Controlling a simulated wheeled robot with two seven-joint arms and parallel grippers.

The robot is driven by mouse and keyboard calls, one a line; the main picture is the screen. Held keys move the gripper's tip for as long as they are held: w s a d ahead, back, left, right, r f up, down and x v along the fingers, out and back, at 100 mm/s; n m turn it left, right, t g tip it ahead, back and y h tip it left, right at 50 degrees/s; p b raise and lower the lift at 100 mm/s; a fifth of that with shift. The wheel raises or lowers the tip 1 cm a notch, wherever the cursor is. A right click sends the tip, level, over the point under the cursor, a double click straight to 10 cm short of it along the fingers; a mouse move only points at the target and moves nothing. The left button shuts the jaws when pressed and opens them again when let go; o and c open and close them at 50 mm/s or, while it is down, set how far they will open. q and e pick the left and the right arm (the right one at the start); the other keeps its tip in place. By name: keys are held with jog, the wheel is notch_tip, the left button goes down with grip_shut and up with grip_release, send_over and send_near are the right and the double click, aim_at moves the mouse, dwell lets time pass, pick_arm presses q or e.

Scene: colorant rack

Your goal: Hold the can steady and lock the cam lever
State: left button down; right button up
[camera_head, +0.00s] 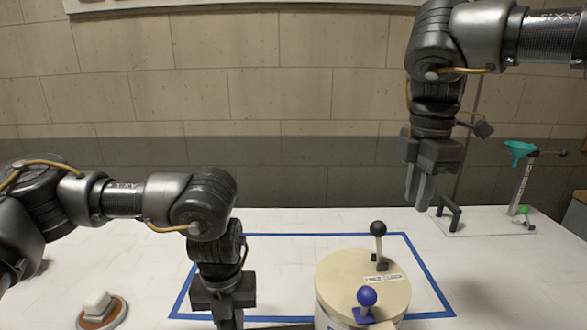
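The can (335,277) stands upright at the lower middle, inside a blue taped rectangle, with its bottom cut off by the picture edge. A black-knobbed lever (378,240) rises upright from the back of its cream lid. A blue-knobbed lever (367,297) sits at the front of the lid. Which one is the cam lever I cannot tell. My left gripper (228,322) points down just left of the can, apart from it in the picture; its fingertips are cut off. My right gripper (418,193) hangs above and behind the can, with nothing seen in its fingers.
A black handle (449,214) and a stand with a teal funnel (519,149) are at the back right. A white block on a round brown base (100,309) sits at the front left. Blue tape (300,235) marks the table (130,240). The table's back left is clear.

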notch_tip(320, 180, up, 5)
jog(key=shift+r, duration=0.1)
jog(key=o, duration=0.4)
jog(key=shift+c, duration=0.2)
jog(key=shift+o, duration=1.2)
jog(key=n, duration=0.7)
send_near(377, 235)
jog(key=shift+w+d+r, duration=0.4)
jog(key=shift+w+d, duration=0.2)
jog(key=shift+d, duration=0.25)
jog(key=shift+a+n, duration=0.35)
jog(key=shift+n, duration=0.55)
jog(key=n, duration=0.2)
jog(key=shift+w+f+n, duration=0.1)
jog(key=shift+n, duration=0.2)
jog(key=f, duration=1.2)
jog(key=shift+w+a, duration=0.1)
jog(key=shift+a, duration=0.15)
grip_shut()
